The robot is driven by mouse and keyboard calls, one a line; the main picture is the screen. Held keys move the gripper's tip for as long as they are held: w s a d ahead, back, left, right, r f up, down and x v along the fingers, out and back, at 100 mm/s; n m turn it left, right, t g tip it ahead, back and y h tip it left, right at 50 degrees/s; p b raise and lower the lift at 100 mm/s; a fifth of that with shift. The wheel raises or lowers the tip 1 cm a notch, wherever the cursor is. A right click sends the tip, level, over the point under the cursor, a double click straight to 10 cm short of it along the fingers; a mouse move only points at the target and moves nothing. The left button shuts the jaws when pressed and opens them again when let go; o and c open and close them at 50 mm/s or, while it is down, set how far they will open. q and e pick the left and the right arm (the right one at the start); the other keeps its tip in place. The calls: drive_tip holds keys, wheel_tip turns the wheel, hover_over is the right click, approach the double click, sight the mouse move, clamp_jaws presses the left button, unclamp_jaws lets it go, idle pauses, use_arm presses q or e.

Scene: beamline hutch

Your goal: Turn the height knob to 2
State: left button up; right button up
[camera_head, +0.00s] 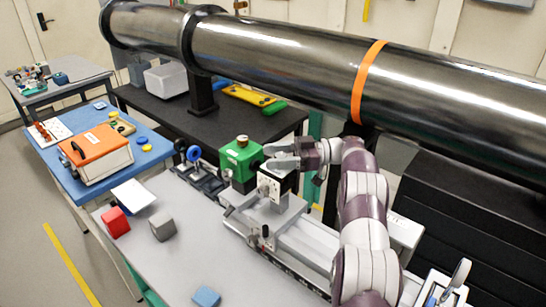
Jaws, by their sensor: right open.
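A green block-shaped unit (239,163) stands on the grey table, with a small brass-coloured knob (242,141) on top. A metal stage with a pale front plate (268,188) and a small round knob on it stands just right of the green unit. I cannot read any scale or number, so I cannot tell which knob is the height knob or its setting. My right gripper (270,157) is open, its fingers pointing left, just above the stage and beside the green unit. I cannot tell whether it touches anything. My left gripper is not in view.
A large steel pipe (270,48) with an orange band (366,80) runs above the benches. The grey table holds a red cube (116,222), a grey cube (163,226) and a blue block (206,297). Blue and black lens-like mounts (193,154) stand left of the green unit.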

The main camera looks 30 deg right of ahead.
drive_tip(key=b+v, duration=0.1)
drive_tip(key=v, duration=0.5)
drive_tip(key=shift+s+d, duration=0.2)
drive_tip(key=shift+d, duration=0.1)
